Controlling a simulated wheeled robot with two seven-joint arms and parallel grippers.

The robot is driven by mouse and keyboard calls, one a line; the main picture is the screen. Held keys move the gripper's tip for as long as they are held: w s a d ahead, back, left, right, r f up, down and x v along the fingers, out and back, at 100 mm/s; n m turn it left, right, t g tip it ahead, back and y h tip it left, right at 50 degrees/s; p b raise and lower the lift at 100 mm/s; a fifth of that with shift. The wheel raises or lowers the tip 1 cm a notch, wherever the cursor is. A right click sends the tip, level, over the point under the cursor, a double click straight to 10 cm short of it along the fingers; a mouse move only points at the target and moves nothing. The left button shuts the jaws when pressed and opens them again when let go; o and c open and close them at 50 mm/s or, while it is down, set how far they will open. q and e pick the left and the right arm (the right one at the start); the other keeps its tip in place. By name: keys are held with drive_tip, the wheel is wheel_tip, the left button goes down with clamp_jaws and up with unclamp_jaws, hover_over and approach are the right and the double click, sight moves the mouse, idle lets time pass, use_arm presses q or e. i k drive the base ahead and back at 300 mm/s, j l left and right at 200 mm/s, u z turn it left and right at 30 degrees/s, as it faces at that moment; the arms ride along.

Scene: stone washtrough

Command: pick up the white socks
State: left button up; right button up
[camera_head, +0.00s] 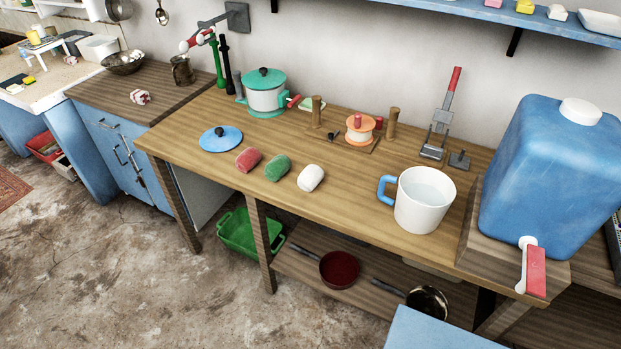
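The white socks (311,178) look like a small rolled bundle lying on the wooden table (345,225), near its front edge. They are at the right end of a row with a green roll (277,168) and a red roll (248,160). The white roll is apart from the green one, and nothing covers it. Neither of my grippers shows in the head view.
A white mug (425,205) with a blue handle stands right of the socks. A blue lid (221,139) lies to the left. Behind are a pot (265,96), wooden posts and a spool (360,128). A large blue water container (550,170) stands at right.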

sight(309, 177)
drive_tip(key=j+z, duration=0.3)
drive_tip(key=j, duration=0.5)
drive_tip(key=i+j+z, duration=0.2)
drive_tip(key=j, duration=0.2)
drive_tip(key=i+j+z, duration=0.4)
drive_tip(key=i+j, duration=0.2)
